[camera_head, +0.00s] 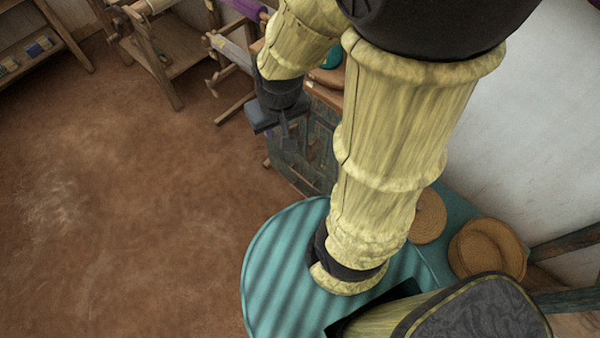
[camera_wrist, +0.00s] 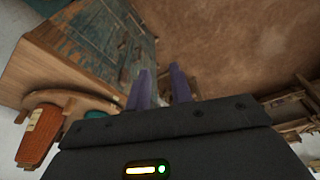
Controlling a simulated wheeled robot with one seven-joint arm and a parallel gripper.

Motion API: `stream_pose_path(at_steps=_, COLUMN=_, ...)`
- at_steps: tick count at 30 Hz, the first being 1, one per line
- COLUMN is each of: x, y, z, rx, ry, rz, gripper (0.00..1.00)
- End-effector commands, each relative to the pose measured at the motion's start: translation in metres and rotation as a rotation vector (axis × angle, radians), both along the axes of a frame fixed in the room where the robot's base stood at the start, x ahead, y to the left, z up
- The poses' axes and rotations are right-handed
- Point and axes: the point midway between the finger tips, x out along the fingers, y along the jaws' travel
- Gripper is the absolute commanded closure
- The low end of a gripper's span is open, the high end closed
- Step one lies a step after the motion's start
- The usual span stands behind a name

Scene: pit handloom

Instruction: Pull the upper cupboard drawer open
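The cupboard (camera_head: 318,145) has a weathered teal front and a brown wooden top, and stands behind my arm in the head view. In the wrist view its worn teal front (camera_wrist: 115,35) is at the upper left, beside a plain wooden surface (camera_wrist: 45,72). I cannot clearly make out the upper drawer's edges or handle. My gripper (camera_head: 287,132) is close to the cupboard's front in the head view; contact cannot be told. In the wrist view its two purple-grey fingers (camera_wrist: 163,80) stand apart with brown floor showing between them. My arm hides part of the cupboard.
Wooden loom frames (camera_head: 165,55) stand beyond the cupboard, and a shelf (camera_head: 35,55) is at the upper left. Woven baskets (camera_head: 487,248) sit at the right by the white wall. The brown floor (camera_head: 120,200) is clear at left.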

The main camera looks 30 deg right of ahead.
Motion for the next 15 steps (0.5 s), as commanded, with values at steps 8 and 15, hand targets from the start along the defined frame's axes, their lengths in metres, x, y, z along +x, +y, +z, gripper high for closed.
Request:
stream_pose_path(at_steps=8, x=0.001, y=0.000, z=-0.003, rx=0.000, ry=0.003, rz=0.001, gripper=0.78)
stream_pose_path(at_steps=15, x=0.014, y=0.002, z=-0.054, rx=-0.019, ry=0.076, rz=0.003, gripper=0.78)
